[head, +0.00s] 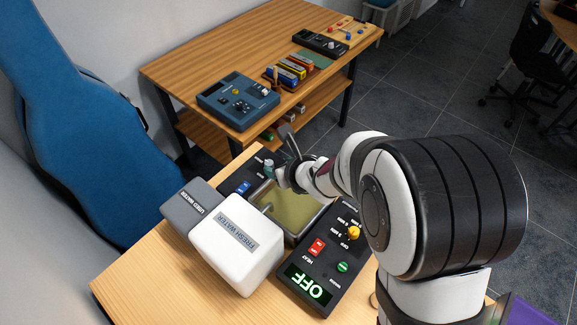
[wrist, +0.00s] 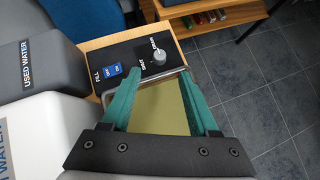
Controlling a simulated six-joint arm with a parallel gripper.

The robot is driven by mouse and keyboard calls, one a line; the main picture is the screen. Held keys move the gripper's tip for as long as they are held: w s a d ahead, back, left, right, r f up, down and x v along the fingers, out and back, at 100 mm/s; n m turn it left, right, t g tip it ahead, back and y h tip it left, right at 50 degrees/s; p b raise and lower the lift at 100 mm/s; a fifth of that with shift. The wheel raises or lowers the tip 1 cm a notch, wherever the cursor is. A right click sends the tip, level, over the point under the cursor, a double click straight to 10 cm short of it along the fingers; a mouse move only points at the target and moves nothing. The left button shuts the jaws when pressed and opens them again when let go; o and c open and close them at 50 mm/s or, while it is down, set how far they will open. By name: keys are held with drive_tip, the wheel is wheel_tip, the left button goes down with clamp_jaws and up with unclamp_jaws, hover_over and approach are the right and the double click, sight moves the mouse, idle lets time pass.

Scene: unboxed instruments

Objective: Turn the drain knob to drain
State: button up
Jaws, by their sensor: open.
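The drain knob (wrist: 158,55) is a small grey round knob on the black panel, with small labels that look like "shut" and "drain" beside it. I cannot tell clearly which label it points to. My gripper (wrist: 160,72) is open, with two teal fingers. In the wrist view the knob appears between and just beyond the fingertips. No contact with it is visible. In the head view my gripper (head: 280,157) is over the far end of the black device (head: 327,258), and I cannot make out the knob clearly there.
A blue fill switch (wrist: 112,80) sits left of the knob. A metal-rimmed basin (head: 290,208) lies in the device's middle. The white fresh water tank (head: 237,245) and grey used water tank (head: 192,207) stand at left. A second table (head: 195,65) with instruments stands behind.

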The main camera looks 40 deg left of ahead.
drive_tip(key=v, duration=0.6)
